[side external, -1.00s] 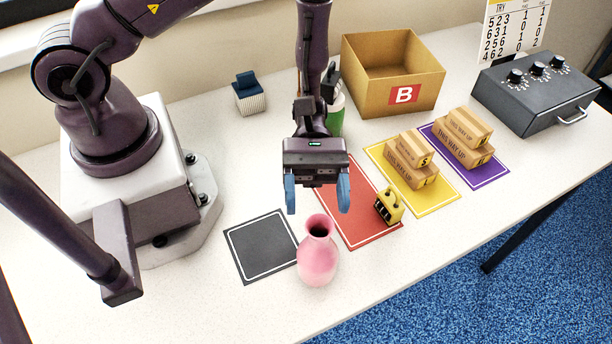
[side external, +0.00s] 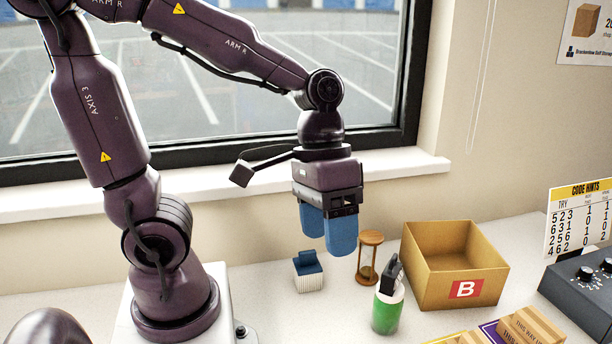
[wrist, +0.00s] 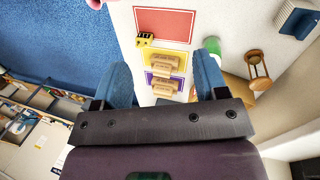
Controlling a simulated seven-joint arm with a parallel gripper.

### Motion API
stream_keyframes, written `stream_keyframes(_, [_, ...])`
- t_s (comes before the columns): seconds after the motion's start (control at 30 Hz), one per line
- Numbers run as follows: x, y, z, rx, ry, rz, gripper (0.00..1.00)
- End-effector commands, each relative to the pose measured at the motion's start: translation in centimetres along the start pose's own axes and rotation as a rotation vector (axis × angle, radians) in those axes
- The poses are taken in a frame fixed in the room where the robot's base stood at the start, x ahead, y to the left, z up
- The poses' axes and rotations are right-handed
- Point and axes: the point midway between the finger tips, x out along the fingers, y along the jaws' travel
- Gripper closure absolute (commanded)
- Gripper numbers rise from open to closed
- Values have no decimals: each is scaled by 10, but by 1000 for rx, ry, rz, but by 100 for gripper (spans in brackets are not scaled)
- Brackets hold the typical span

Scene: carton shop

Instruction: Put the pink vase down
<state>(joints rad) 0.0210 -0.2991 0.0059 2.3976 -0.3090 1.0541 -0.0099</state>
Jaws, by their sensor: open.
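My gripper (side external: 327,232) is raised high above the back of the table in the side view, in front of the window sill. Its blue fingers point down, apart and empty; they also frame the wrist view (wrist: 163,76). The pink vase is out of the side view. A small pink piece, apparently the vase (wrist: 95,3), shows at the top edge of the wrist view, well away from the fingers. Most of it is cut off, so I cannot tell how it stands.
Below my gripper stand a blue-topped brush (side external: 308,272), an hourglass (side external: 369,257) and a green-and-white container (side external: 387,312). An open carton marked B (side external: 455,285) is to their right. Cartons lie on yellow and purple mats; the red mat (wrist: 165,22) has a yellow lock (wrist: 145,40).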

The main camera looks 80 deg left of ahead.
Motion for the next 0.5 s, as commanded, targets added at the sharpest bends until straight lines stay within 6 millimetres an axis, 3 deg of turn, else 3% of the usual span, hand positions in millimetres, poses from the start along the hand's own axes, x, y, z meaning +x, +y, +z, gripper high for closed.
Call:
stream_keyframes(0.03, [-14,-6,2,44,102,-36,34])
stream_keyframes(0.2, [-49,-24,7,156,359,-155,34])
stream_keyframes(0.33, [-64,-31,9,199,468,-208,34])
stream_keyframes(0.5, [-70,-34,10,214,506,-230,34])
